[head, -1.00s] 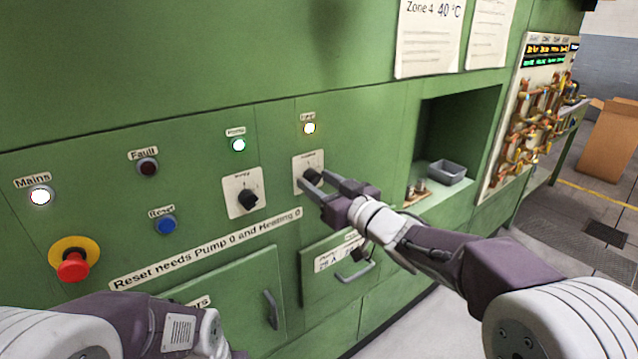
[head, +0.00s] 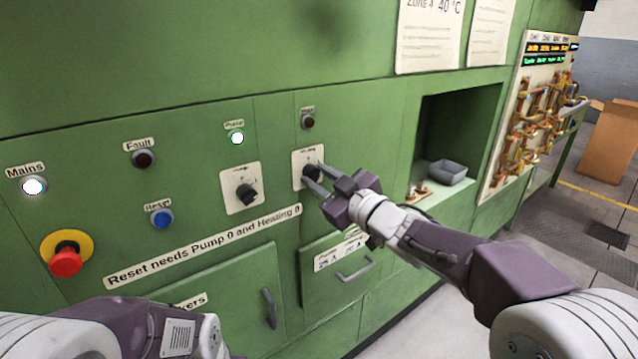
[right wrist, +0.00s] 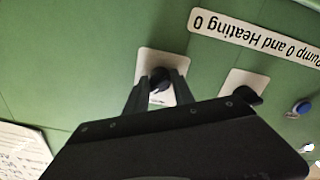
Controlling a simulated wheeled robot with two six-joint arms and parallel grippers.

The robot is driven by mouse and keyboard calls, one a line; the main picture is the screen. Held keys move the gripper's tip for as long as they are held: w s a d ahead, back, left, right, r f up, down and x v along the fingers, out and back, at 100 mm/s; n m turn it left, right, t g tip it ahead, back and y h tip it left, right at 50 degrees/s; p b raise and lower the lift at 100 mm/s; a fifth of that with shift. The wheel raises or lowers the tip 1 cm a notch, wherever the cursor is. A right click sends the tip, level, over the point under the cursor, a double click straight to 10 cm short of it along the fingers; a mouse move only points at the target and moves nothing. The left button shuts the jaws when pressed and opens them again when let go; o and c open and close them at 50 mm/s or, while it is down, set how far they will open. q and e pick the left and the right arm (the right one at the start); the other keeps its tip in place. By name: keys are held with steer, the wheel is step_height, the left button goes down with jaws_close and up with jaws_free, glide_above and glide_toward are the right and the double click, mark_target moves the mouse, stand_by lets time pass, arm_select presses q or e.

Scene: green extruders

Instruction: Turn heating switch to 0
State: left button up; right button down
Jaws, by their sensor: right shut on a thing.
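The heating switch (head: 309,171) is a black knob on a white plate, right of the pump switch (head: 246,194). My right gripper (head: 315,177) is shut on the heating knob; its fingers lie on either side of it. The right wrist view shows the knob (right wrist: 159,78) between the fingertips. The heat lamp (head: 307,121) above it is dark. The plate's markings are too small to read. My left arm is at the lower left; its gripper's fingers are not visible.
A drawer handle (head: 354,270) sticks out below.

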steer(key=shift+n+b, duration=1.4)
steer(key=shift+n, duration=2)
steer(key=c, duration=1.1)
jaws_free()
